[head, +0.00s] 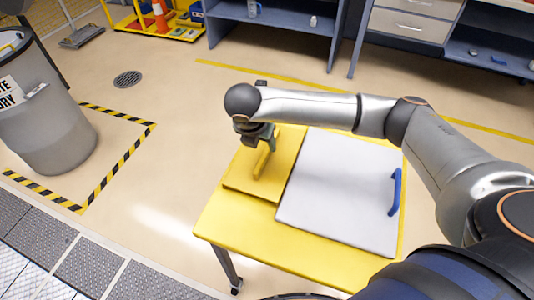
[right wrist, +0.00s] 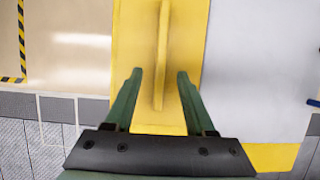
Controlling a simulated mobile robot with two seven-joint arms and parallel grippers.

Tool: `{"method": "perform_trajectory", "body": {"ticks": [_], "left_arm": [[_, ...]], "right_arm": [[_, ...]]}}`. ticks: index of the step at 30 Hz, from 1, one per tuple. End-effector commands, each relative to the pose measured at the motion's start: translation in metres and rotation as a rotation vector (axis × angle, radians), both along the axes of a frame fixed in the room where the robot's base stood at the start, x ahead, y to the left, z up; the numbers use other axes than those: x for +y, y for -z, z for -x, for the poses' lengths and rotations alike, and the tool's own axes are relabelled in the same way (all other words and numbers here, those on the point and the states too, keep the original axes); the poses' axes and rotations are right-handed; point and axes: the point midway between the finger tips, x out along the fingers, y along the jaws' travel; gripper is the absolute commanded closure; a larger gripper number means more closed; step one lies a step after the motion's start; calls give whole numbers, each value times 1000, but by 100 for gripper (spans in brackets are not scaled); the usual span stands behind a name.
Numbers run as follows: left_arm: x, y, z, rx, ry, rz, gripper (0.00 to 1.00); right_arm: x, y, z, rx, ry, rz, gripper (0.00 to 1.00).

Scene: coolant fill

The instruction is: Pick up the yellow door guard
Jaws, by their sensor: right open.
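The yellow door guard (head: 238,176) is a flat yellow panel with a raised yellow bar handle (head: 262,163). It lies on the left part of a yellow table (head: 240,228). In the right wrist view the guard (right wrist: 185,60) runs up the middle, with its handle (right wrist: 161,60) upright between my finger lines. My right gripper (head: 262,145) is above the handle in the head view. Its two green fingers are apart in the right wrist view (right wrist: 160,75), one on each side of the handle, with nothing held. Whether the fingertips reach handle height is unclear. My left gripper does not show.
A light grey panel (head: 335,185) with a blue handle (head: 395,192) lies right of the guard on the table. A grey bin (head: 52,130) stands at left inside striped floor tape. Blue shelving (head: 275,30) is at the back. Floor left of the table is clear.

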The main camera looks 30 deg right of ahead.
Motion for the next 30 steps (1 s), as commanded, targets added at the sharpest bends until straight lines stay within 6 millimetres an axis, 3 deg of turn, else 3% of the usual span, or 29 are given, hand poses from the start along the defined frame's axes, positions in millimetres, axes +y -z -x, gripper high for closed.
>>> {"method": "perform_trajectory", "body": {"ticks": [15, 23, 30], "left_arm": [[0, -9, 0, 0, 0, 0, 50], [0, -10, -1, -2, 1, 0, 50], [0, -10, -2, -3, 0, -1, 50]], "right_arm": [[-22, 50, -16, 1, 1, 1, 45], [-22, 53, -17, 0, -1, 0, 45], [-22, 52, -17, 0, -1, 0, 71]]}}
